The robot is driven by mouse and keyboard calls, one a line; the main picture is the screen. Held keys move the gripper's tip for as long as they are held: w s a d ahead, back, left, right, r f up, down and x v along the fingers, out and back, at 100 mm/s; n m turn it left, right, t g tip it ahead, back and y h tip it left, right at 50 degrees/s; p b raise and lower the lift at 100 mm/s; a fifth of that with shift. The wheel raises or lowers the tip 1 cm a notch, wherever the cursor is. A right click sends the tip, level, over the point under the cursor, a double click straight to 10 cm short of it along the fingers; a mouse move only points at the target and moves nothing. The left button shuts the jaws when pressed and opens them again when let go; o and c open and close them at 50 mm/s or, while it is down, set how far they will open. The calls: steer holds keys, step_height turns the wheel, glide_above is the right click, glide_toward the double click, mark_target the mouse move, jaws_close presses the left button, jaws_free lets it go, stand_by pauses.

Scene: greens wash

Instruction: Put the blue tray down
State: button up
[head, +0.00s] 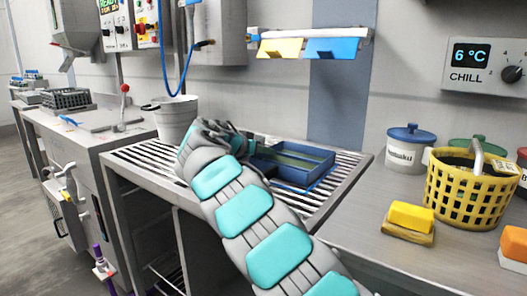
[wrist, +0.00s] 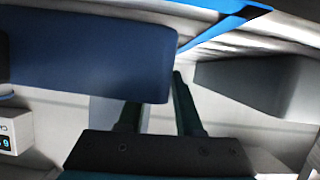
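The blue tray (head: 293,160) is at the slatted metal rack (head: 160,158), near its right back part. A small gap under it cannot be judged. My gripper (head: 240,142) is at the tray's left end, and its fingers are mostly hidden by my own arm. In the wrist view the tray (wrist: 90,55) fills the upper left. Its end lies at my gripper's fingers (wrist: 160,95): one finger is partly hidden behind the tray, the other runs along its end edge. A blue outline (head: 322,182) shows on the rack in front and right of the tray.
A white bucket (head: 176,120) stands left of my gripper. On the right counter are a yellow basket (head: 470,188), a lidded white jar (head: 408,152) and a yellow sponge (head: 410,217). A rail with yellow and blue cloths (head: 333,48) hangs behind. The rack's front right is clear.

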steer(key=shift+r, duration=0.15)
steer(key=b+v, duration=0.1)
steer(key=v, duration=1)
steer(key=shift+w+a, duration=0.1)
steer(key=shift+s+a, duration=0.25)
steer(key=shift+s, duration=0.2)
